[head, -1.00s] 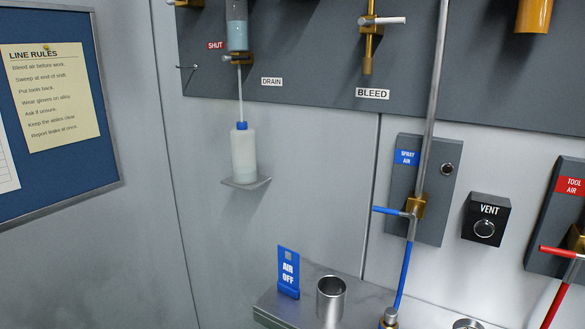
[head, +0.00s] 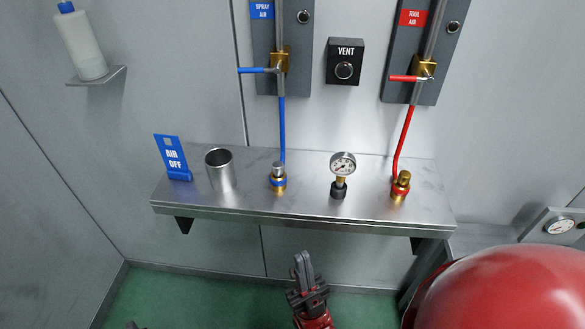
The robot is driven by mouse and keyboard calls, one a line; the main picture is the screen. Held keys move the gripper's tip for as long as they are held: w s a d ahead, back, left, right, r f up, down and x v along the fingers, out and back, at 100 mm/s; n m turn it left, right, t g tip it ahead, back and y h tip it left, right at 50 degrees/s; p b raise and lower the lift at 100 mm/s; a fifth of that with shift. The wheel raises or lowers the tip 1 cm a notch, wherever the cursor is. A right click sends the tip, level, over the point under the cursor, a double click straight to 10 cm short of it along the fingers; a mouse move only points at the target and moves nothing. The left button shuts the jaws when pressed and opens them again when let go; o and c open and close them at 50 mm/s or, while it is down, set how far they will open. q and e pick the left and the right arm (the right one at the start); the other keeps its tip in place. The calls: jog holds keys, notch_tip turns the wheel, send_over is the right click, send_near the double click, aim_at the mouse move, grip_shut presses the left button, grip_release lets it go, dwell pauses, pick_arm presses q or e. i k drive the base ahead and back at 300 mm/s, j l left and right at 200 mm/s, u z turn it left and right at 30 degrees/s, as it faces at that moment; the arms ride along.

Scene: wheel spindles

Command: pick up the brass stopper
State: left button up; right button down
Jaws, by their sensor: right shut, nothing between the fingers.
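A brass stopper (head: 403,178) with a rounded top sits in the red-ringed fitting at the right of the steel shelf, where the red hose comes down. A similar fitting on the blue hose carries a silver-coloured top (head: 279,168). My right gripper (head: 301,257) is shut and empty, below and in front of the shelf's front edge, to the left of the brass stopper and well apart from it. Only a small dark tip (head: 132,325) shows at the bottom left edge, perhaps my left gripper; its jaws cannot be made out.
The steel shelf (head: 240,204) also bears a blue AIR OFF sign (head: 172,157), an open metal cup (head: 220,172) and a pressure gauge (head: 342,164) just left of the red fitting. Valve panels and a black VENT box (head: 345,62) are on the wall above. Green floor (head: 190,300) lies below.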

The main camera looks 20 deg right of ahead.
aim_at(405, 177)
jog(key=z, duration=1.55)
